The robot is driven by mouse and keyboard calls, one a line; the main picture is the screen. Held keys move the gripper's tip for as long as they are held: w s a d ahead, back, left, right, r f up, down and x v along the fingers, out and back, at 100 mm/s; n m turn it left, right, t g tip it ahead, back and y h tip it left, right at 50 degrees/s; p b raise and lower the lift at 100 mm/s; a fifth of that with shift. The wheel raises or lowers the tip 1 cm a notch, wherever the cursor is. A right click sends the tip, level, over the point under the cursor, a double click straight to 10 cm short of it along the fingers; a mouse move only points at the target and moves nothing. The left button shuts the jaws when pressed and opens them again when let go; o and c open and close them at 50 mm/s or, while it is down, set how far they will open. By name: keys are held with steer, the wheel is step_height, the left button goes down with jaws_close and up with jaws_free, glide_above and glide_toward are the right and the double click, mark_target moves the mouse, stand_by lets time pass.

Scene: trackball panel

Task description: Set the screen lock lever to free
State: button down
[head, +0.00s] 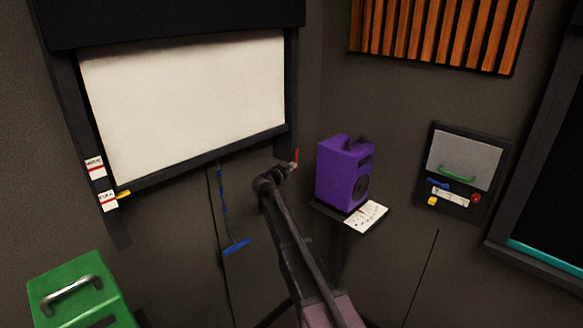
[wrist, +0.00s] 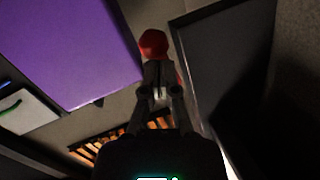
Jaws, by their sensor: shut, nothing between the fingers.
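A red-tipped lever (head: 296,155) sits at the lower right corner of the screen frame (head: 291,100). It is likely the screen lock lever. Its red knob also shows in the wrist view (wrist: 153,43), just beyond the fingertips. My gripper (head: 287,168) is shut and empty, close beside the lever. In the wrist view its fingers (wrist: 158,92) are together, and I cannot tell whether they touch the lever. The pale screen (head: 185,105) is pulled down. The lever's base and any label by it are hidden or too small to read.
A purple speaker (head: 337,175) on a small shelf stands close right of my gripper. A blue pull handle (head: 237,246) hangs below the screen. A yellow pointer (head: 123,193) and two labels are on the left post. A control panel (head: 463,172) is on the right wall.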

steer(key=shift+s+r, duration=0.1)
steer(key=s+a+f+b, duration=0.2)
steer(key=s+a, duration=0.4)
steer(key=s, duration=0.5)
steer(key=shift+a+f+b, duration=0.25)
steer(key=shift+f+b, duration=0.1)
step_height(320, 180, up, 6)
steer(key=w+a+n+y+p, duration=0.2)
steer(key=n+p, duration=0.7)
steer(key=n, duration=1.2)
steer(key=shift+r+n+y, duration=0.2)
steer(key=shift+n+y, duration=0.1)
steer(key=shift+y, duration=0.1)
